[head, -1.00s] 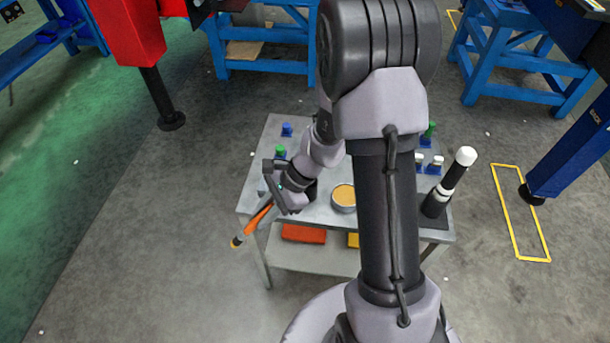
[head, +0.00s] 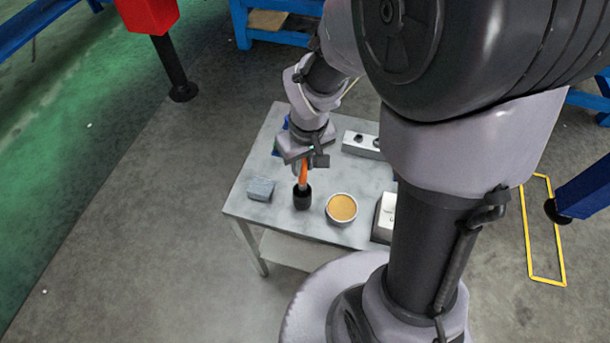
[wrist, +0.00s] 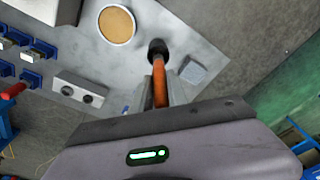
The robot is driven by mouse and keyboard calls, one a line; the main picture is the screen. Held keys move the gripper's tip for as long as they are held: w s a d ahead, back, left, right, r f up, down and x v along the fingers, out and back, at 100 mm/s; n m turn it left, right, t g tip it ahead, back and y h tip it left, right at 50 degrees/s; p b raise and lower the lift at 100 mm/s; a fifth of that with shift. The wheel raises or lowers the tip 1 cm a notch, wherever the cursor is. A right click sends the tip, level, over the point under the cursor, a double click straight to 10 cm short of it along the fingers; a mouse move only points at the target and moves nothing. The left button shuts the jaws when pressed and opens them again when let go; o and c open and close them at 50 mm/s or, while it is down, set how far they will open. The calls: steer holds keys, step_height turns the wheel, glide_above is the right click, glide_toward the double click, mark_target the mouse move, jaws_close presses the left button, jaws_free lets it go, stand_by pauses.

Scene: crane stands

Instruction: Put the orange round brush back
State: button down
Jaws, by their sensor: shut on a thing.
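The orange round brush (head: 303,173) is in my gripper (head: 304,160), close to upright, its lower end at the mouth of a small black cup (head: 302,199) on the grey table. I cannot tell how far the end is inside the cup. In the wrist view the orange handle (wrist: 160,86) runs from between the fingers (wrist: 160,95) towards the black cup (wrist: 157,47), lined up with it. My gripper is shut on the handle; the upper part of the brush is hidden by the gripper.
The table (head: 273,222) also holds a round tin with a tan top (head: 341,208) right of the cup, a grey block (head: 261,189) to its left and a grey box with black knobs (head: 362,145) behind. Several blue pieces (wrist: 30,77) show in the wrist view.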

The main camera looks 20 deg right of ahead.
mark_target(303, 177)
step_height(303, 177, down, 6)
steer(key=shift+r+b, duration=0.15)
steer(key=shift+b, duration=0.85)
steer(key=shift+r, duration=0.15)
steer(key=c, duration=1.3)
jaws_free()
